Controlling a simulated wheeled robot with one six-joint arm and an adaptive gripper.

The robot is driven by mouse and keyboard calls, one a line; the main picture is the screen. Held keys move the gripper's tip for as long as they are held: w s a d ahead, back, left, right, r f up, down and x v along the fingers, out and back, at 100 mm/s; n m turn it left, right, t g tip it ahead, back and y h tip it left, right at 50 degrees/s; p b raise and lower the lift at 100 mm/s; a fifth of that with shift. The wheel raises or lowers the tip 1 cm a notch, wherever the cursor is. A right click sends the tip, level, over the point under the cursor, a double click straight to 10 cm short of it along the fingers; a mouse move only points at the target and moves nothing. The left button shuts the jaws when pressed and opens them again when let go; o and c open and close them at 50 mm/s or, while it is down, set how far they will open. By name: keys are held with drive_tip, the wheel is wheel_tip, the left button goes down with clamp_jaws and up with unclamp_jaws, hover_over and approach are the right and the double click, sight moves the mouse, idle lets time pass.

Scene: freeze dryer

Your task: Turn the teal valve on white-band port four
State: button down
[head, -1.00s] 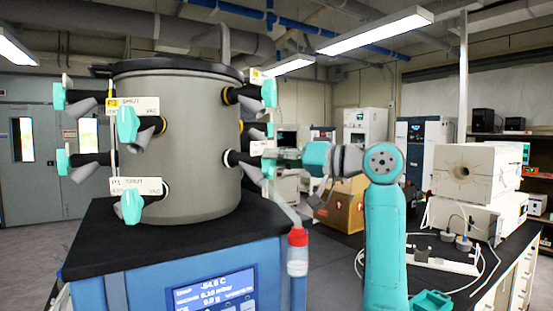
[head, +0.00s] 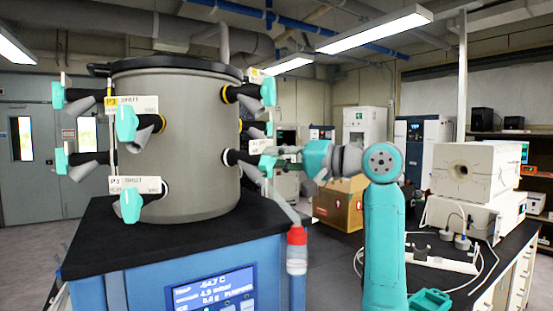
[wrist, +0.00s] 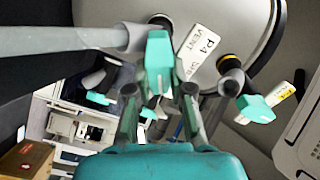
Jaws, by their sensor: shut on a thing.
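The grey drum (head: 185,135) carries several ports with teal valves. My gripper (head: 278,152) is at the lower right port in the head view. In the wrist view my gripper (wrist: 159,90) has its two fingers on either side of a teal valve (wrist: 158,62), shut on it. A white label (wrist: 193,52) reading P4 is beside that valve, its smaller words partly legible. In the head view the held valve (head: 267,164) is partly hidden by the gripper and label. A second teal valve (wrist: 255,108) with a yellow-banded label (wrist: 279,95) is to the right.
The blue dryer cabinet (head: 170,265) has a lit display (head: 213,290). A bench with a white furnace (head: 475,172) stands right. A cardboard box (head: 338,205) is behind.

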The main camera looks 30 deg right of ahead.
drive_tip(key=c, duration=1)
unclamp_jaws()
drive_tip(key=shift+c, duration=0.2)
drive_tip(key=v, duration=1.2)
drive_tip(key=shift+d, duration=0.1)
